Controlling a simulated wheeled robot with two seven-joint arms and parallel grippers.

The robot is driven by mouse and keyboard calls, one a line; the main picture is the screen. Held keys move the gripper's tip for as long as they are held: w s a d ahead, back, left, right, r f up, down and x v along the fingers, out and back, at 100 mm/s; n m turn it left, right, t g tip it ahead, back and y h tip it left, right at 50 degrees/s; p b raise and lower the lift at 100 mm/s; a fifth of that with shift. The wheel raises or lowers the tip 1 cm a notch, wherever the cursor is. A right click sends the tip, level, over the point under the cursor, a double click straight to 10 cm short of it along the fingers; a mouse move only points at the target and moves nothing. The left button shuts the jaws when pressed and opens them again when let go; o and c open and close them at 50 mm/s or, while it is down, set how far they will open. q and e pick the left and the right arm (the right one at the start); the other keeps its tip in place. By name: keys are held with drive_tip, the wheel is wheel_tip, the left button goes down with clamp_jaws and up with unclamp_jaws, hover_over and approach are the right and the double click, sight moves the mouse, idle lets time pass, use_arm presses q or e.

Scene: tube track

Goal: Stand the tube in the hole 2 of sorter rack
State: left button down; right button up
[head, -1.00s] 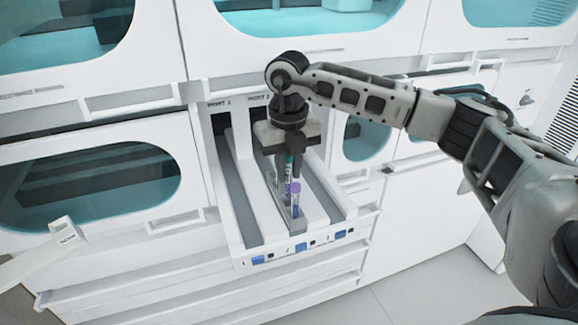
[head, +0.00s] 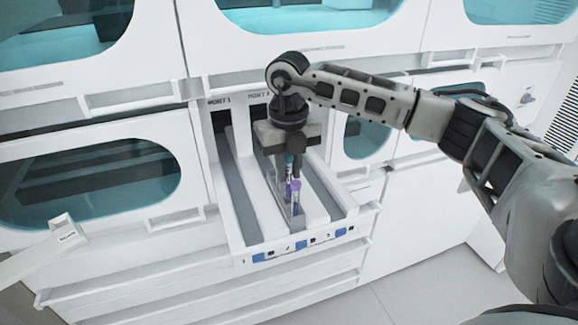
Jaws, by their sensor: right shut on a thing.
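My right gripper (head: 285,190) points down over the middle lane of a white three-lane tray (head: 232,232). It is shut on a tube with a teal cap (head: 289,159), mostly hidden by the fingers. A tube with a purple cap (head: 295,184) shows just beside the fingertips, low in the middle lane. Whether the held tube touches anything there is too small to tell. No separate rack with clearly visible holes can be made out. My left gripper is not in view.
The tray's front edge has blue marks (head: 302,245) and small numbers. The left lane (head: 243,205) looks empty. White cabinets with teal windows (head: 110,182) surround the tray.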

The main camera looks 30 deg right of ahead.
drive_tip(key=shift+f, duration=0.25)
drive_tip(key=shift+f+b, duration=0.35)
drive_tip(key=shift+f, duration=0.2)
drive_tip(key=shift+f+b, duration=0.4)
idle(0.4)
drive_tip(key=o, duration=0.9)
